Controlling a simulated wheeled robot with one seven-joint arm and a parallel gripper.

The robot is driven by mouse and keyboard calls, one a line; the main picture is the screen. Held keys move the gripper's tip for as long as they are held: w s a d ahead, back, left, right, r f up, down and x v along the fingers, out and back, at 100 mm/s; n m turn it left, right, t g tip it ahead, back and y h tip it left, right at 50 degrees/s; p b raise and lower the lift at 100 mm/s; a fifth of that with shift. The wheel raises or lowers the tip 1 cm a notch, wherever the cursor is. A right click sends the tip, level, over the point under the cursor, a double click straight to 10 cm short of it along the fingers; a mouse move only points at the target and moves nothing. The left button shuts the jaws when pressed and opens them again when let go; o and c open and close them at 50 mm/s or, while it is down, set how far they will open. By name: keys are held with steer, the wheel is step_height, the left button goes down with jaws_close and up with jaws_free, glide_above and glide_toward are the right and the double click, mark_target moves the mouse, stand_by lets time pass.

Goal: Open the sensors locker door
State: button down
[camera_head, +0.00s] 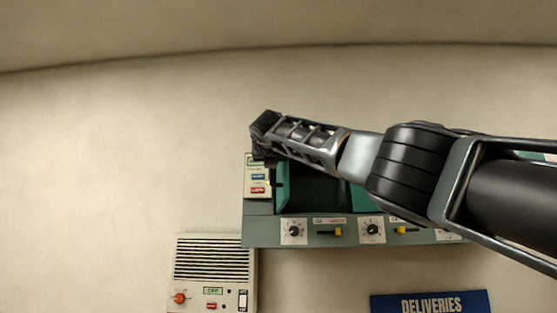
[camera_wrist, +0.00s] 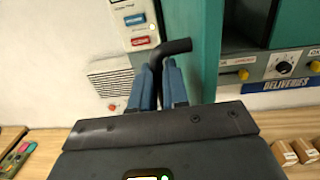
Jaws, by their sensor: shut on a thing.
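The locker is a grey-green wall cabinet (camera_head: 262,230) with dials and yellow switches along its lower front. A teal door panel (camera_wrist: 190,35) stands in the wrist view, seen at a steep angle; it also shows as a narrow teal strip in the head view (camera_head: 282,188). A dark opening (camera_head: 312,188) shows to its right, so the door appears swung out; how far is unclear. My gripper (camera_wrist: 157,88) has its blue fingers shut on a black bent handle (camera_wrist: 172,48) beside the door. In the head view my arm hides much of the cabinet and the gripper.
A pale panel with blue and red labels (camera_head: 257,178) sits at the cabinet's left. A grilled wall unit (camera_head: 212,258) hangs below left, and a blue DELIVERIES sign (camera_head: 430,304) below right. Small boxes (camera_wrist: 296,150) lie on a wooden surface (camera_wrist: 45,150). The wall left is bare.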

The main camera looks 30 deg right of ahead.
steer(key=shift+w+a, duration=0.1)
steer(key=shift+w, duration=0.05)
stand_by(0.5)
steer(key=c, duration=1.4)
jaws_free()
steer(key=shift+w, duration=0.1)
steer(key=shift+o, duration=1.4)
